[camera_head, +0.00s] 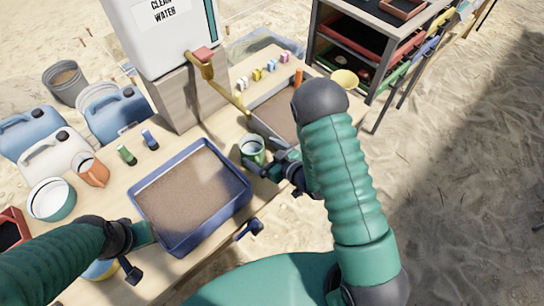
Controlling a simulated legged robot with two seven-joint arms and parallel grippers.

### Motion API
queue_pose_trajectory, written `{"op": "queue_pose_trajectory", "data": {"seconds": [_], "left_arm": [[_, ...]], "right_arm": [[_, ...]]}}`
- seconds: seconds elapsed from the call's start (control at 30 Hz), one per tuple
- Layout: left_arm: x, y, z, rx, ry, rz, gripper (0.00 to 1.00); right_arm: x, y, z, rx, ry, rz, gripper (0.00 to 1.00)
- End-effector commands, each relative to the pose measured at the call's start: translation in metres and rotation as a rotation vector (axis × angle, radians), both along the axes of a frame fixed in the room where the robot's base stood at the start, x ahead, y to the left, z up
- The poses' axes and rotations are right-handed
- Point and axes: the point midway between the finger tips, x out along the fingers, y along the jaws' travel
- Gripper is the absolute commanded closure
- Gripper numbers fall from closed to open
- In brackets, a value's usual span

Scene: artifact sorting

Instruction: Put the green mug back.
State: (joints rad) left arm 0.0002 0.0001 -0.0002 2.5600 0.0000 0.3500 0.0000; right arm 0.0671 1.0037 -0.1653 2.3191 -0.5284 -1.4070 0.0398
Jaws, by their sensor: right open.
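The green mug (252,146) stands upright on the wooden table, between the sand-filled blue tray (248,197) and a second sand tray farther back. It has a pale rim. My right gripper (264,164) is open, right at the mug's near right side. Whether its fingers touch the mug or reach around it I cannot tell. My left gripper (140,252) is at the near left corner of the blue tray, and its jaw opening cannot be made out.
A white water container (155,45) with a tap stands on a wooden block behind. Small coloured blocks (257,75) line the back. A shelf rack (370,50) stands at back right.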

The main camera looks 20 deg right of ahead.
Motion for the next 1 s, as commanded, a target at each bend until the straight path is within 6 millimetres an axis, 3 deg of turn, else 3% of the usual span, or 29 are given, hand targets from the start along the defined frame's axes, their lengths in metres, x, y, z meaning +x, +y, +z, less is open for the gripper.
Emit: {"op": "queue_pose_trajectory", "data": {"seconds": [0.1, 0.3, 0.47, 0.67, 0.8, 1.0], "left_arm": [[0.000, 0.000, 0.000, 0.000, 0.000, 0.000, 0.64], [0.000, 0.000, -0.001, 0.000, 0.000, -0.001, 0.64], [0.000, 0.000, -0.001, 0.000, 0.000, 0.000, 0.64], [0.000, 0.000, -0.001, 0.000, 0.000, 0.000, 0.64], [0.000, 0.000, -0.001, 0.000, 0.000, 0.000, 0.64], [0.000, 0.000, -0.001, 0.000, 0.000, 0.000, 0.64]], "right_arm": [[-0.029, -0.012, 0.012, 0.001, 0.002, -0.005, 0.05], [-0.060, -0.022, 0.026, -0.001, 0.001, -0.002, 0.05], [-0.061, -0.026, 0.030, -0.037, 0.032, -0.012, 0.05], [-0.052, -0.048, 0.038, -0.203, 0.304, -0.146, 0.05], [-0.088, -0.049, 0.060, -0.231, 0.576, -0.266, 0.05], [-0.157, -0.020, 0.091, -0.183, 0.873, -0.321, 0.05]]}}
